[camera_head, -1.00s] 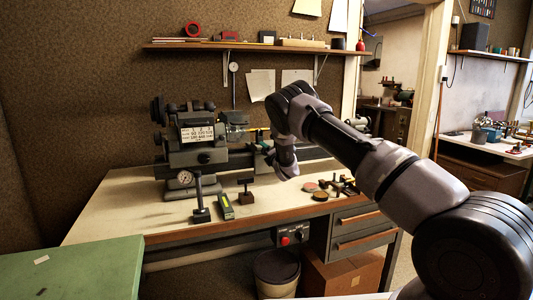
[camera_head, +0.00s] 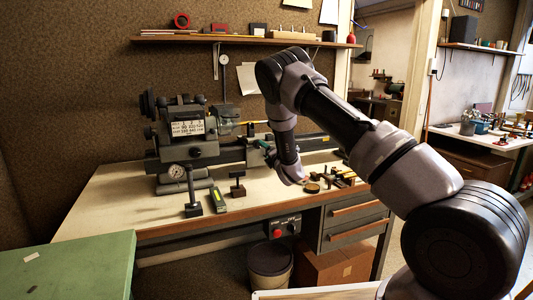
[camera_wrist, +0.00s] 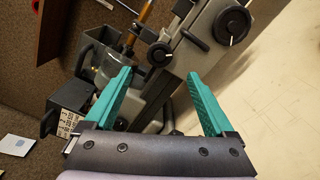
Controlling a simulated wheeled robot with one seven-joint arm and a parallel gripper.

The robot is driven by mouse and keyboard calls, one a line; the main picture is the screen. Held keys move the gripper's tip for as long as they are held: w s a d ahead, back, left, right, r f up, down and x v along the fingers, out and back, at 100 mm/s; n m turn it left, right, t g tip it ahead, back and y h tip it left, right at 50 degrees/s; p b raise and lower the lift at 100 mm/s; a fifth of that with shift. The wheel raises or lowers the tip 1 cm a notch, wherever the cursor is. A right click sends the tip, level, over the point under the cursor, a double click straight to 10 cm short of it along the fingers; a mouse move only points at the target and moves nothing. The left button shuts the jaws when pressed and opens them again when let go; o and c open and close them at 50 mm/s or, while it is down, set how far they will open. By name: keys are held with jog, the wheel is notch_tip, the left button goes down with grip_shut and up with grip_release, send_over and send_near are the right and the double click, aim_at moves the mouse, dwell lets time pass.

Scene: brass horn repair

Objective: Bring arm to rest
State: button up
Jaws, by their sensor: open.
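My gripper shows in the wrist view (camera_wrist: 158,100) with its two teal fingers spread wide and nothing between them. Beyond the fingers is part of the grey lathe, with black knobs and a clear guard. In the head view my arm reaches over the workbench (camera_head: 110,205), bent at the elbow, with the wrist hanging down.
A dial gauge, a black stand (camera_head: 192,200), a green-edged tool (camera_head: 217,200) and a small dark block (camera_head: 238,187) stand along the bench front. Several small parts lie right of my wrist. A shelf (camera_head: 240,40) runs above. A green surface (camera_head: 75,270) is at lower left.

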jog(key=shift+s, duration=0.1)
jog(key=s+d+r+m+g+h, duration=0.1)
jog(key=d+r+m+h, duration=0.3)
jog(key=d+r+m, duration=0.7)
jog(key=s+d+r+m+g+h, duration=0.25)
jog(key=s+d+r+m, duration=0.35)
jog(key=s+r, duration=0.45)
jog(key=s+d+r+m+g+y, duration=0.15)
jog(key=s+r+m, duration=0.25)
jog(key=s, duration=0.6)
jog(key=s+r+m+g+y, duration=0.1)
jog(key=s+r+m+g, duration=0.2)
jog(key=s, duration=0.6)
jog(key=s+f+m+g, duration=0.1)
jog(key=s+m, duration=0.6)
jog(key=s, duration=1.3)
jog(key=shift+s+a+g, duration=0.25)
jog(key=shift+a+g, duration=0.2)
jog(key=shift+g, duration=0.15)
